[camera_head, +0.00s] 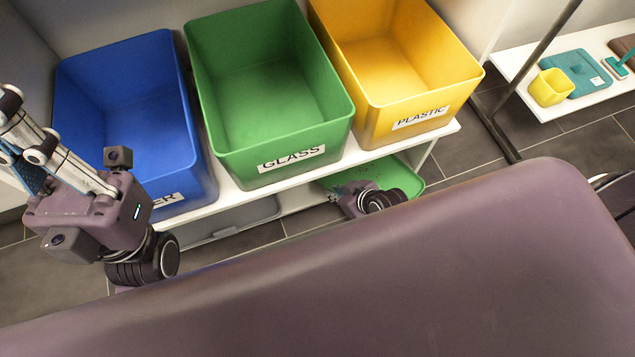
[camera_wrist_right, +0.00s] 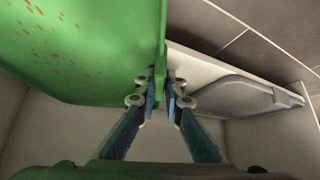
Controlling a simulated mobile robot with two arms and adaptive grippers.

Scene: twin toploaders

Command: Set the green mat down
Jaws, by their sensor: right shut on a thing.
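The green mat (camera_wrist_right: 85,45) fills the upper left of the right wrist view. It is green with orange-red specks and has a raised edge. My right gripper (camera_wrist_right: 161,88) is shut on that edge. In the head view, part of the mat (camera_head: 408,178) shows low beneath the yellow bin, with my right wrist in front of it. The right fingers are hidden there. I cannot tell whether the mat touches the lower shelf. My left gripper (camera_head: 22,138) is at the left edge, beside the blue bin; its fingertips are partly cut off, so its opening is unclear.
A blue bin (camera_head: 125,90), a green GLASS bin (camera_head: 270,140) and a yellow PLASTIC bin (camera_head: 420,85) stand on a white shelf (camera_head: 235,197). A grey lid-like thing (camera_head: 230,222) lies below.

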